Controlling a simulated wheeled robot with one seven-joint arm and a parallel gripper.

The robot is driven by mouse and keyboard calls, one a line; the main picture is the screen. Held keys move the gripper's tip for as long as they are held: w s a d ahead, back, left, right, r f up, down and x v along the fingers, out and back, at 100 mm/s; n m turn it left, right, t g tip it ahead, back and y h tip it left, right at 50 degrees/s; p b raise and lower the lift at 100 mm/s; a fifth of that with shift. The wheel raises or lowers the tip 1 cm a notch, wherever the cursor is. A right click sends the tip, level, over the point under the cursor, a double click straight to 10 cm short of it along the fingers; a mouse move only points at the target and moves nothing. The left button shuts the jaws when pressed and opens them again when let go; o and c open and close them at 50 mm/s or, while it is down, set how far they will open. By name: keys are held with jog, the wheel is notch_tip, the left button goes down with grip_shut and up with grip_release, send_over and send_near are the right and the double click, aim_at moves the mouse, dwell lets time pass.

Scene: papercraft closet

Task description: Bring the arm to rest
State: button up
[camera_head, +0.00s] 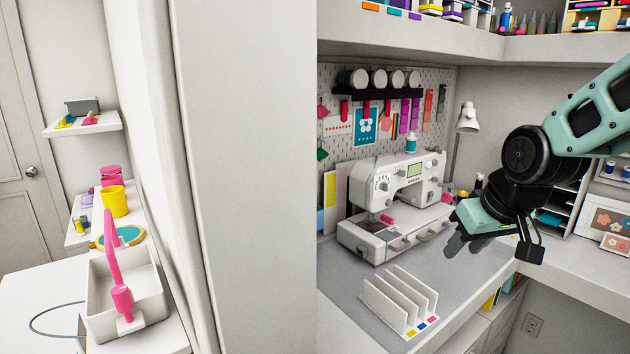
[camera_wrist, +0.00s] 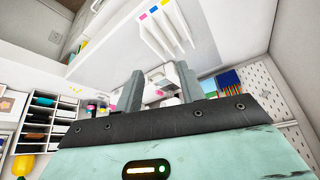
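My gripper (camera_head: 466,243) is at the end of my teal and black arm, which reaches in from the right. It hangs in the air over the right part of the closet desk, in front of the white sewing machine (camera_head: 395,205). In the wrist view my gripper (camera_wrist: 159,72) shows two grey fingers spread apart, with nothing held between them. The sewing machine shows partly behind the fingers in the wrist view (camera_wrist: 165,88).
A white slotted rack (camera_head: 399,303) stands at the desk's front, below and left of my gripper. A white lamp (camera_head: 467,120) stands behind. A shelf (camera_head: 420,38) runs overhead. Framed pictures (camera_head: 600,212) stand at the right. A wall panel (camera_head: 245,180) divides the left side.

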jog(key=s+d+f+m+g+h, duration=0.1)
jog(key=s+d+f, duration=0.25)
jog(key=s, duration=0.25)
jog(key=s+d+f+m+g, duration=0.1)
jog(key=s+d+f+g, duration=0.1)
jog(key=s+d+f, duration=0.3)
jog(key=s+a+n+g+b, duration=0.1)
jog(key=s+a+n+b, duration=0.1)
jog(key=s+a, duration=0.5)
jog(key=s+a+n+g+b, duration=0.1)
jog(key=s+a+n, duration=0.4)
jog(key=a, duration=0.8)
jog(key=s+b, duration=0.1)
jog(key=s, duration=0.1)
jog(key=shift+s+a+f, duration=0.25)
jog(key=shift+s+f, duration=0.05)
jog(key=shift+s, duration=0.05)
